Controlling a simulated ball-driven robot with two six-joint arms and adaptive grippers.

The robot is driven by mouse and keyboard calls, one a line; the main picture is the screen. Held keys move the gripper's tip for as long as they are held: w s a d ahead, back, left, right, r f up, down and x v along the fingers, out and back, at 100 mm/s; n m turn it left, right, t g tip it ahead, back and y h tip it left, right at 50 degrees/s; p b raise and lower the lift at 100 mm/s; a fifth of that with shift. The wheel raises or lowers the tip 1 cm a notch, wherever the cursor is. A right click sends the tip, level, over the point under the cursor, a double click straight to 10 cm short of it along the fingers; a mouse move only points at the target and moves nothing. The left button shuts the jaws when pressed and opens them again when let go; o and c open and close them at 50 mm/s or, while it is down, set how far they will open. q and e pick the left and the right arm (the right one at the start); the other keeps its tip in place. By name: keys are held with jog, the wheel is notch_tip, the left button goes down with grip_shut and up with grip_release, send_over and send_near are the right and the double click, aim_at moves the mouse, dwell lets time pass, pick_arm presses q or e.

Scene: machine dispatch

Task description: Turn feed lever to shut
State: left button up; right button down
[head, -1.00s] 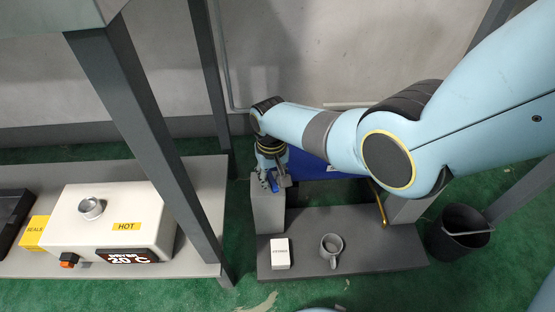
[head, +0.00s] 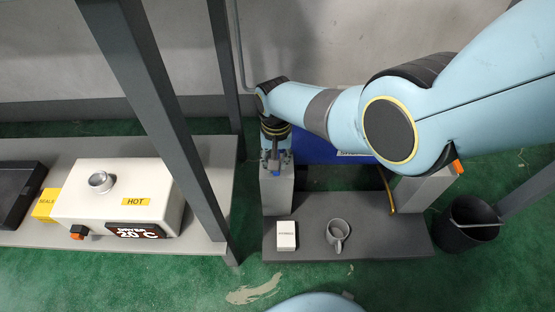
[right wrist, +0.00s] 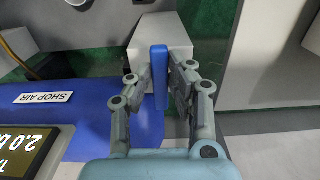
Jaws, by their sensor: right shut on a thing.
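The blue lever (right wrist: 159,70) stands between the fingers of my right gripper (right wrist: 160,88) in the right wrist view. It points along the gripper, in front of a pale grey block (right wrist: 165,35). The gripper is shut on the lever. In the head view my right gripper (head: 275,160) is over the top of the grey post (head: 277,190), and the arm hides most of the lever there. My left gripper is not in view.
A grey bench (head: 375,235) holds a white box (head: 286,235) and a mug (head: 338,235). A black bin (head: 468,225) stands at right. A white HOT machine (head: 120,195) and a dark upright frame (head: 160,125) are left.

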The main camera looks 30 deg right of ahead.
jog(key=shift+s, duration=0.1)
jog(key=c, duration=1.2)
grip_release()
jog(key=shift+c, duration=0.2)
jog(key=shift+r, duration=0.6)
notch_tip(320, 180, up, 11)
jog(key=shift+f, duration=0.15)
